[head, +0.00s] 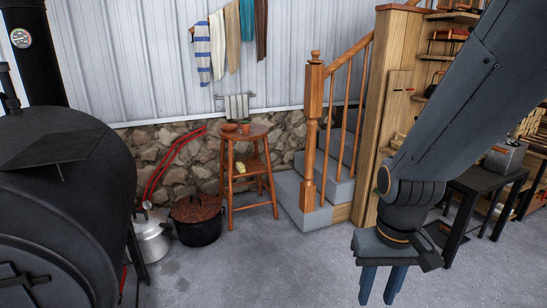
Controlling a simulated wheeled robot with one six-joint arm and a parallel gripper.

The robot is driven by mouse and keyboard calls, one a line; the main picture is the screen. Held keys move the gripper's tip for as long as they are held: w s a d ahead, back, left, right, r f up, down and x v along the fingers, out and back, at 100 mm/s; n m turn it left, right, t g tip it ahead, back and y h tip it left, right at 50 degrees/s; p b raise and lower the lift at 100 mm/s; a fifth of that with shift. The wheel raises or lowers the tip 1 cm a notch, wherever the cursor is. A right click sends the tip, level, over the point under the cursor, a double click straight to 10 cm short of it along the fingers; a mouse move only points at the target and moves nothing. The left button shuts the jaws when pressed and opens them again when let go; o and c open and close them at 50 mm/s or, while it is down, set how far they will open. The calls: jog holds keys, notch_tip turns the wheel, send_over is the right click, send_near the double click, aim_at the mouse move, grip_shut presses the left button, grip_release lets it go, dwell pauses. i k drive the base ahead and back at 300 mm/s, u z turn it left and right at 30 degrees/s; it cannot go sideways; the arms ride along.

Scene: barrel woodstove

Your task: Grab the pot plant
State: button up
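I cannot make out a pot plant with leaves in the head view. Two small terracotta-coloured items, perhaps a pot or dishes (245,129), sit on top of the wooden stool (234,138) by the stone wall; they are too small to tell apart clearly. My gripper (382,286) hangs at the lower right, fingers pointing down over the floor. Its blue fingers are apart with nothing between them. It is well to the right of the stool and nearer to me.
A black barrel stove (70,200) fills the left side. A silver pot (152,238) and a black pot with brown contents (197,212) stand on the floor beside it. Stairs with a wooden newel post (311,140) rise behind. A dark table (490,180) stands right. The middle floor is clear.

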aim_at(245, 125)
jog(key=u, duration=0.05)
jog(key=i, duration=1.9)
jog(key=u, duration=0.5)
jog(key=i, duration=2.2)
jog(key=u, duration=0.25)
